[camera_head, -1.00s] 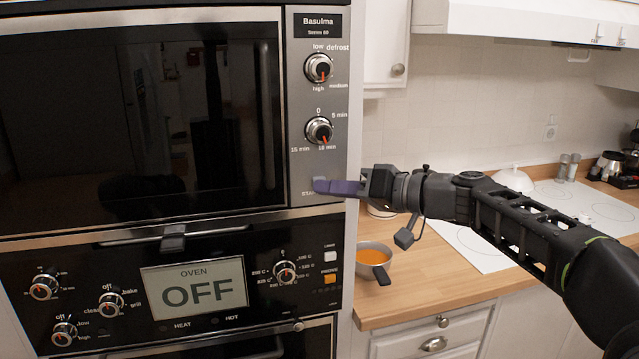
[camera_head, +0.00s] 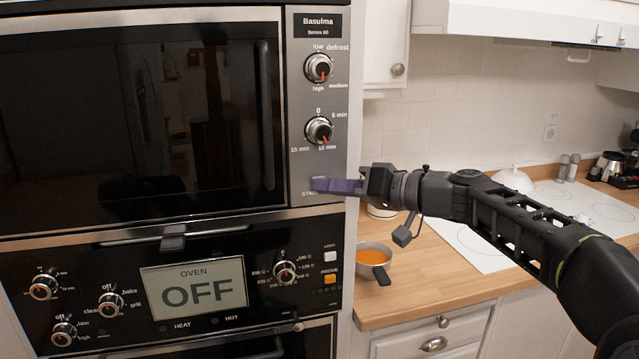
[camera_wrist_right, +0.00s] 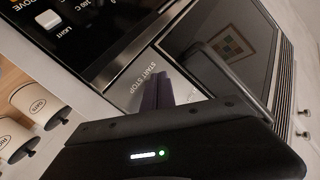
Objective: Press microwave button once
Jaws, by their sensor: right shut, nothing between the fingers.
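The microwave (camera_head: 345,75) is built into the wall, with a dark glass door and a grey control panel at its right. Its start/stop button (camera_head: 319,180) is low on the panel, partly covered by my fingertips. My right gripper (camera_head: 318,185) is shut and empty, its purple fingers pointing left at the button. The fingertips are at or very close to the button; I cannot tell whether they touch it. In the right wrist view the purple fingers (camera_wrist_right: 160,92) reach the panel beside the "START STOP" label (camera_wrist_right: 140,80), and the button is hidden. My left gripper is not in view.
Two knobs (camera_head: 319,130) sit above the button. The oven panel (camera_head: 110,275) below reads OFF, and the oven handle (camera_head: 172,238) sticks out. A pot of orange soup (camera_head: 373,257) stands on the wooden counter (camera_head: 440,275) under my right arm.

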